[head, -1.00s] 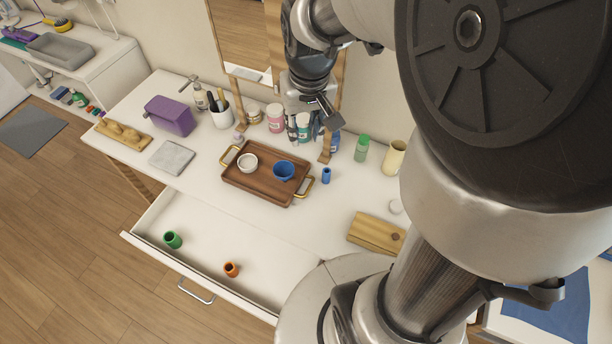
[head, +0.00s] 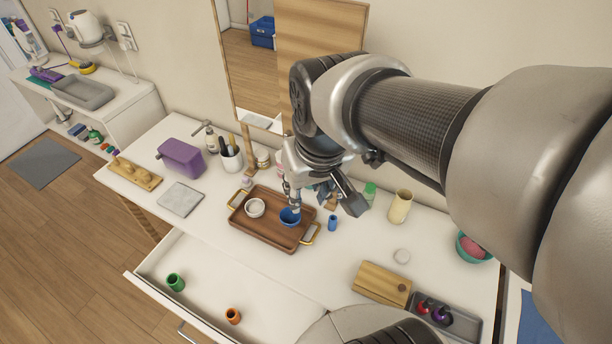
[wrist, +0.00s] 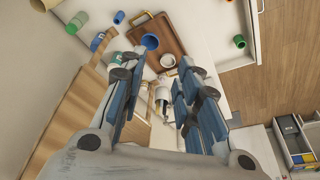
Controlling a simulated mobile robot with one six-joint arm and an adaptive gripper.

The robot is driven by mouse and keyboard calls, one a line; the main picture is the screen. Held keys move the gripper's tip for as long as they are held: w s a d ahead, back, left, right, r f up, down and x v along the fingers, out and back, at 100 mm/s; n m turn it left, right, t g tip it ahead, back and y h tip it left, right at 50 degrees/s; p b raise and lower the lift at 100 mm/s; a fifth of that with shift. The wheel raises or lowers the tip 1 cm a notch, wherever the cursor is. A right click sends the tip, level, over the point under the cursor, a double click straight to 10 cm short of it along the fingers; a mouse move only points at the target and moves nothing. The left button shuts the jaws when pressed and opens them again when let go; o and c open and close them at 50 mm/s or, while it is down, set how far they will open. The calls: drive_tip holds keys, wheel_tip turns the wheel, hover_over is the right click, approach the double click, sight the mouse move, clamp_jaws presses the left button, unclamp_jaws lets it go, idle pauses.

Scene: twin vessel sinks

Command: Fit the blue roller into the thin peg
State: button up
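The blue roller (head: 333,223) is a small blue cylinder standing on the white counter, just right of the tray. It also shows at the top left of the wrist view (wrist: 118,17). A light wooden board with several upright pegs (head: 135,173) lies at the counter's left end; which peg is the thin one I cannot tell. My gripper (head: 323,204) hangs over the back of the counter, above and behind the roller as seen in the head view. In the wrist view my gripper (wrist: 158,75) has its fingers wide apart, with nothing held between them.
A brown tray (head: 242,223) holds a white cup (head: 254,207) and a blue cup (head: 289,219). A cream cylinder (head: 400,207) and green-capped bottle (head: 369,192) stand right. The open drawer (head: 215,280) holds green and orange cylinders. A wooden block (head: 382,283) lies front right.

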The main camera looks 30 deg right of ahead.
drive_tip(key=w+d+f+m+g, duration=0.1)
drive_tip(key=w+d+f, duration=0.25)
drive_tip(key=w, duration=0.25)
drive_tip(key=m+g, duration=0.2)
drive_tip(key=m, duration=0.1)
hover_over(333, 219)
wheel_tip(333, 219, down, 31)
drive_tip(key=f, duration=0.5)
drive_tip(key=shift+s+a+f+b, duration=0.25)
drive_tip(key=shift+s+a+b, duration=0.05)
drive_tip(key=shift+b, duration=0.1)
drive_tip(key=shift+r, duration=0.1)
drive_tip(key=shift+c, duration=0.5)
drive_tip(key=c, duration=0.4)
